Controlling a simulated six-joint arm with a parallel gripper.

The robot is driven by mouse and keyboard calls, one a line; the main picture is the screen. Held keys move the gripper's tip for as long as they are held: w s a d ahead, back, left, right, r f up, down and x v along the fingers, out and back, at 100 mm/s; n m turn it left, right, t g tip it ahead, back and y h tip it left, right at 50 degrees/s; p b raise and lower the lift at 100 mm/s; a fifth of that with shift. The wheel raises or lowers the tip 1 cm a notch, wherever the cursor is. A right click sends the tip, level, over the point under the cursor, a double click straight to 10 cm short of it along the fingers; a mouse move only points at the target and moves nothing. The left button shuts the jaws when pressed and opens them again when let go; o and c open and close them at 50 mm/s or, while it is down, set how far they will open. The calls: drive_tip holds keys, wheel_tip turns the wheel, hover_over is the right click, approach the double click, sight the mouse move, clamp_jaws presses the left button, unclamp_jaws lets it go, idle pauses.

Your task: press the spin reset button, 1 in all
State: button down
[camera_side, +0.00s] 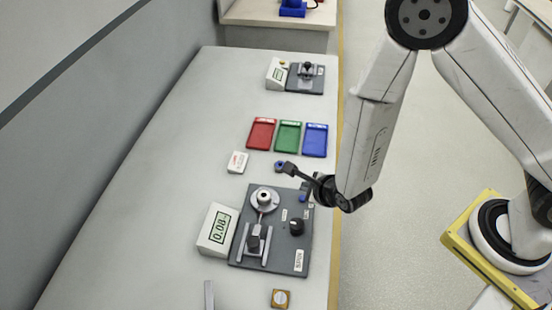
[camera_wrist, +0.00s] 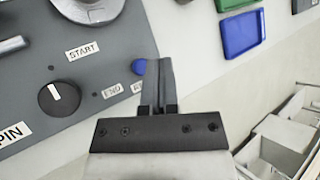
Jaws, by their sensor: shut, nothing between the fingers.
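In the wrist view the blue button (camera_wrist: 138,67) shows beside a label partly hidden by my fingers. My gripper (camera_side: 288,168) is shut and empty, its fingertips beyond the panel's far edge in the side view. In the wrist view my gripper (camera_wrist: 160,62) appears just right of the button, overlapping its edge. I cannot tell the height of the fingertips or whether they touch anything.
A display (camera_side: 218,230) stands left of the panel. Red (camera_side: 261,134), green (camera_side: 288,136) and blue (camera_side: 315,140) trays lie farther back, with a small white box (camera_side: 237,162) nearby. A second panel (camera_side: 306,78) stands at the far end. The table's left side is clear.

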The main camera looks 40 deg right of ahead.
drive_tip(key=shift+f, duration=0.7)
drive_tip(key=shift+f, duration=0.95)
idle(2.8)
drive_tip(key=shift+r, duration=0.95)
drive_tip(key=shift+r, duration=2.5)
